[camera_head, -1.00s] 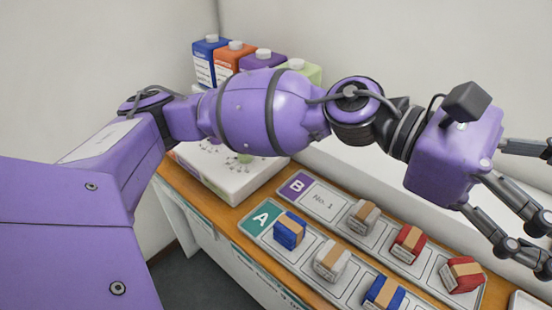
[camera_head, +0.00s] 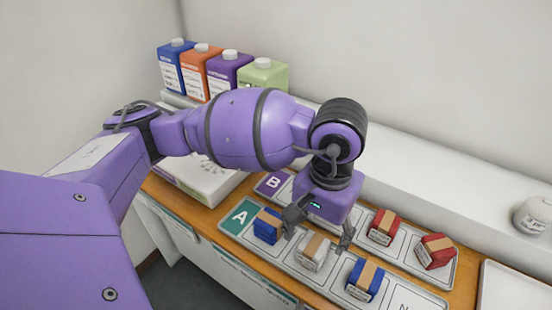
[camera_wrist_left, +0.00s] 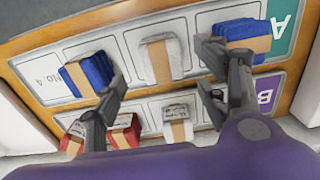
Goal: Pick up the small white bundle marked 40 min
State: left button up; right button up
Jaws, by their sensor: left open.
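A small white bundle (camera_head: 313,253) with a tan band sits in row A of the tray, between two blue bundles. It also shows in the left wrist view (camera_wrist_left: 172,52). A second white bundle (camera_wrist_left: 178,128) with a tan band sits in row B; my gripper hides it in the head view. I cannot read "40 min" on either. My left gripper (camera_head: 320,230) is open and empty above the tray, its fingers pointing down around the row A white bundle's position, with no clear contact. My right gripper is not in view.
Blue bundles (camera_head: 268,226) and (camera_head: 364,279) flank the row A white bundle. Red bundles (camera_head: 383,227) and (camera_head: 436,251) lie in row B. Coloured jugs (camera_head: 228,72) stand at the back left. A rounded white object (camera_head: 533,215) sits on the ledge at right.

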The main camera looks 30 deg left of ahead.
aim_at(315, 244)
pick_arm(q)
notch_tip(315, 244, down, 5)
jog(key=shift+s+a+f+p, duration=0.1)
jog(key=shift+s+a+p, duration=0.05)
jog(key=shift+p, duration=0.3)
jog(key=shift+c, duration=0.2)
jog(key=c, duration=1.2)
